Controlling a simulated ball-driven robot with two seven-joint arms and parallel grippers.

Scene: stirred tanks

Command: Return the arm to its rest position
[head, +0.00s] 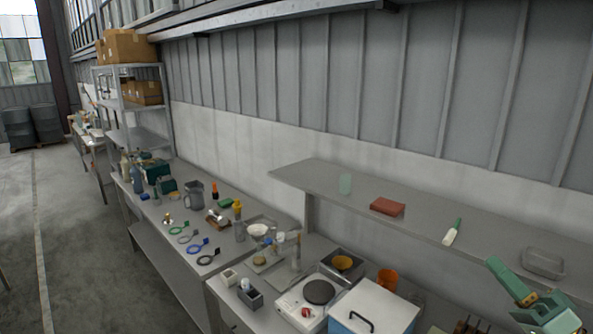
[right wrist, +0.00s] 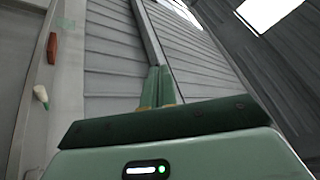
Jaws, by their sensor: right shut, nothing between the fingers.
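My right gripper (head: 494,264) is at the lower right of the head view, raised in front of the wall shelf with nothing held. In the right wrist view its two green fingers (right wrist: 158,86) are together and point up along the grey ribbed wall. The fingers look clear of the shelf and its objects. My left arm and left gripper are not in view.
The wall shelf (head: 292,173) holds a red block (head: 387,206), a white bottle with a green cap (head: 452,232) and a clear tray (head: 542,262). Open floor (head: 75,240) lies left.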

